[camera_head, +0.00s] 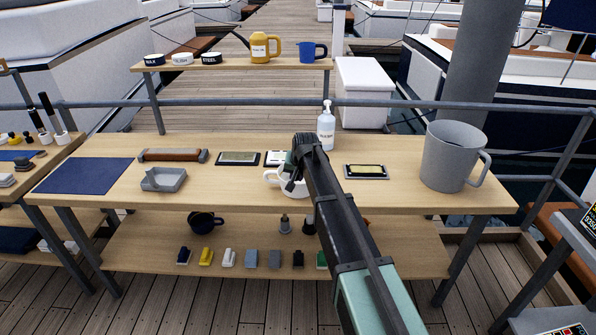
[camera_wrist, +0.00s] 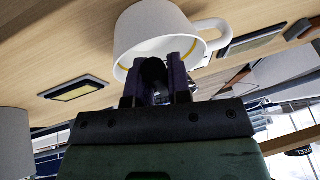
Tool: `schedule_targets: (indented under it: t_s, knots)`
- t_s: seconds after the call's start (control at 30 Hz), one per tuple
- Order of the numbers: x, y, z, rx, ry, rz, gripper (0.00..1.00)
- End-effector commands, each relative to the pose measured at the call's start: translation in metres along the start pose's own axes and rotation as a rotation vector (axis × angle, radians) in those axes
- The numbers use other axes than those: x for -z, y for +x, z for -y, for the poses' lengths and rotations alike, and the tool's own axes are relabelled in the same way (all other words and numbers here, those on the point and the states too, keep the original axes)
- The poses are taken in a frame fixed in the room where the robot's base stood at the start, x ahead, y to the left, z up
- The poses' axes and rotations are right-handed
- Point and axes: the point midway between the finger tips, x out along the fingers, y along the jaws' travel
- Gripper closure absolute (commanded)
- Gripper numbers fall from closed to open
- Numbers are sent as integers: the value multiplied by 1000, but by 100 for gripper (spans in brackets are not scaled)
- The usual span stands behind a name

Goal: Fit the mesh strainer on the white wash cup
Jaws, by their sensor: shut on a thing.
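The white wash cup (camera_head: 290,187) stands on the middle of the wooden table, partly behind my gripper. In the wrist view the cup (camera_wrist: 152,28) fills the top, with its handle at right and a thin yellowish line inside its rim. My gripper (camera_wrist: 157,72) is at the cup's rim, its fingers overlapping the cup in the picture. It is shut on a small dark rounded piece, probably the handle of the mesh strainer (camera_wrist: 154,72). The strainer's mesh is hidden, so I cannot tell whether it rests on the rim. In the head view my gripper (camera_head: 294,180) is above the cup.
A soap bottle (camera_head: 326,127) stands behind the cup. A framed yellow pad (camera_head: 366,171) lies to its right, and a large grey mug (camera_head: 450,157) stands farther right. A grey tray (camera_head: 163,179) and blue mat (camera_head: 84,175) lie left. The table's front strip is largely clear.

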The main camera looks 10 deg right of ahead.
Motion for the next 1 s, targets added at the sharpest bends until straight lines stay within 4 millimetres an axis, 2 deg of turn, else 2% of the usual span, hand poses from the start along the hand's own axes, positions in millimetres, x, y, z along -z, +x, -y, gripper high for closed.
schedule_targets:
  t_s: [1.0]
  knots:
    - [-4, 10, -2, 0, 0, 0, 100]
